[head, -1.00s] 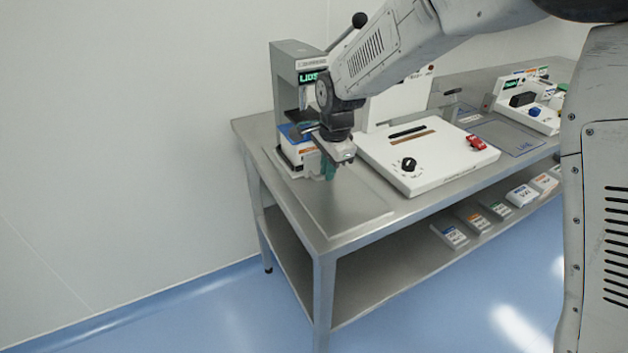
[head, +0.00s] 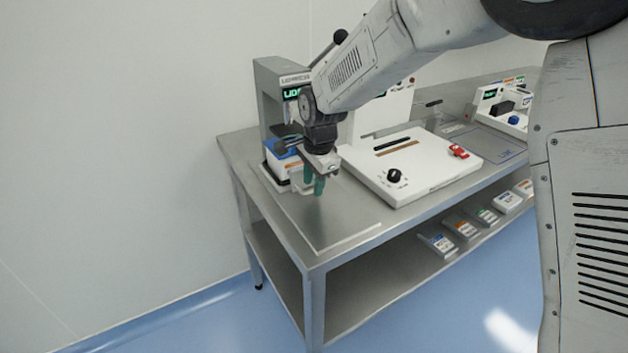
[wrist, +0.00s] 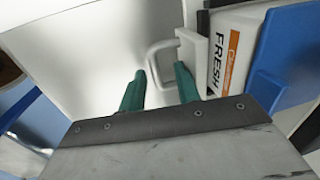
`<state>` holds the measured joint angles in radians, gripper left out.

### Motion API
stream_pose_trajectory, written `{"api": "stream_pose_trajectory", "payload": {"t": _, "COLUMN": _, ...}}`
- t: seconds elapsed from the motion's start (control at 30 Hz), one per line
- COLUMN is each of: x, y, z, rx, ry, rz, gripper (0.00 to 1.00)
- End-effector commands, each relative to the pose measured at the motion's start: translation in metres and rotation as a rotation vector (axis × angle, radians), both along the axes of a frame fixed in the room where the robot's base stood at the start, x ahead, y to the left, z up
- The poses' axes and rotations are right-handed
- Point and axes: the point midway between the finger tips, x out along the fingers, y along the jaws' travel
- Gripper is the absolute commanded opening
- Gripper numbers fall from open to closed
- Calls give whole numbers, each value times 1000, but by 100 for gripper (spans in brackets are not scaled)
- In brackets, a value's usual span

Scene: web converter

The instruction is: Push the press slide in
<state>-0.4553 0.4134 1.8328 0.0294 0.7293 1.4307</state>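The grey press (head: 268,85) with a lit LIDS display stands at the left end of the steel table. Its slide carries a white tub (head: 285,170) with a blue lid (head: 280,148), out at the press's front. In the wrist view the tub (wrist: 215,45) has a FRESH label, and the slide's pale U-shaped handle (wrist: 152,62) sticks out beside it. My gripper (head: 314,186) is low over the table at the handle. In the wrist view its green fingers (wrist: 158,74) are apart, with the handle around the gap between their tips. Contact is unclear.
A white console (head: 410,175) with a black knob (head: 394,175) and a red switch (head: 458,151) stands close to the right of my gripper. The bare tabletop (head: 335,225) is clear in front. Several labelled boxes (head: 462,227) lie on the lower shelf.

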Motion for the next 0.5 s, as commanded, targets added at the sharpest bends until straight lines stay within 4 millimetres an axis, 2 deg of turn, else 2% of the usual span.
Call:
{"api": "stream_pose_trajectory", "payload": {"t": 0.17, "x": -1, "y": 0, "z": 8, "rx": 1, "ry": -1, "rz": 0, "gripper": 33}}
{"api": "stream_pose_trajectory", "payload": {"t": 0.5, "x": -8, "y": -6, "z": 63, "rx": 2, "ry": -3, "rz": 0, "gripper": 33}}
